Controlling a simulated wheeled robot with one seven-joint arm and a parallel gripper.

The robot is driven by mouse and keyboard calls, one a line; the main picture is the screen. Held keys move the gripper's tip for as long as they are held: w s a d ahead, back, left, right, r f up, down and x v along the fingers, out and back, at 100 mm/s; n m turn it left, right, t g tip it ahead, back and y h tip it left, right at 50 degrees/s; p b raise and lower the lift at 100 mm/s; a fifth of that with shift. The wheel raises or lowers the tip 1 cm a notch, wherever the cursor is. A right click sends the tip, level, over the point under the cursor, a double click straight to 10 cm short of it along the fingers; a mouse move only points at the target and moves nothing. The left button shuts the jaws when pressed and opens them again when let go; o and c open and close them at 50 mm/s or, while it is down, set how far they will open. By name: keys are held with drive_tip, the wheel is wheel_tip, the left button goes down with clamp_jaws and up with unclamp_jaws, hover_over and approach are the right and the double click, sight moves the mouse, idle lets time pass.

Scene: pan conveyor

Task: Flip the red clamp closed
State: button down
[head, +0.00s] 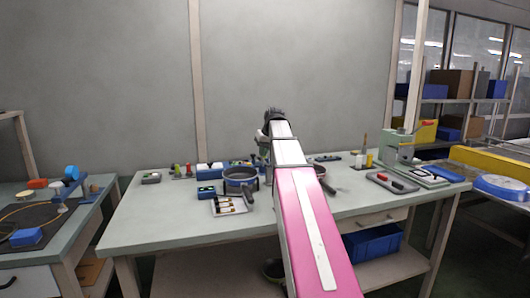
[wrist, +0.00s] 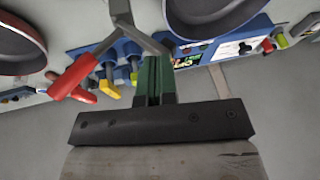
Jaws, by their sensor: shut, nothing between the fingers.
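The red clamp handle (wrist: 72,78) shows at the left in the wrist view, joined to a grey metal bracket (wrist: 122,28) that runs up out of the picture. My gripper (wrist: 155,72) has green fingers that are shut and empty, close to the right of the red handle and apart from it in the picture. The clamp sits by a blue fixture (wrist: 205,42). I cannot tell how far the clamp has swung. In the head view my own arm hides the clamp and the fingertips.
Dark pans show at the upper left (wrist: 22,48) and upper right (wrist: 210,14) in the wrist view. In the head view, a pan (head: 240,174) and a tool tray (head: 228,206) stand left of my arm; the bench's front left is clear.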

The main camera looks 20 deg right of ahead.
drive_tip(key=a+f+h, duration=0.1)
drive_tip(key=h, duration=0.1)
drive_tip(key=a+h, duration=0.1)
drive_tip(key=h, duration=0.1)
drive_tip(key=a+f+n+h, duration=0.1)
drive_tip(key=shift+a+f+h, duration=0.3)
drive_tip(key=shift+a+h, duration=0.1)
drive_tip(key=h, duration=0.1)
drive_tip(key=a+f+h, duration=0.1)
drive_tip(key=shift+f+n+h, duration=0.3)
drive_tip(key=shift+h, duration=0.1)
drive_tip(key=shift+a+f, duration=0.15)
drive_tip(key=shift+f, duration=0.25)
drive_tip(key=shift+f, duration=0.1)
drive_tip(key=shift+w+r, duration=0.1)
drive_tip(key=shift+r, duration=0.35)
drive_tip(key=v, duration=1.2)
drive_tip(key=shift+w+r, duration=0.15)
drive_tip(key=shift+r, duration=0.35)
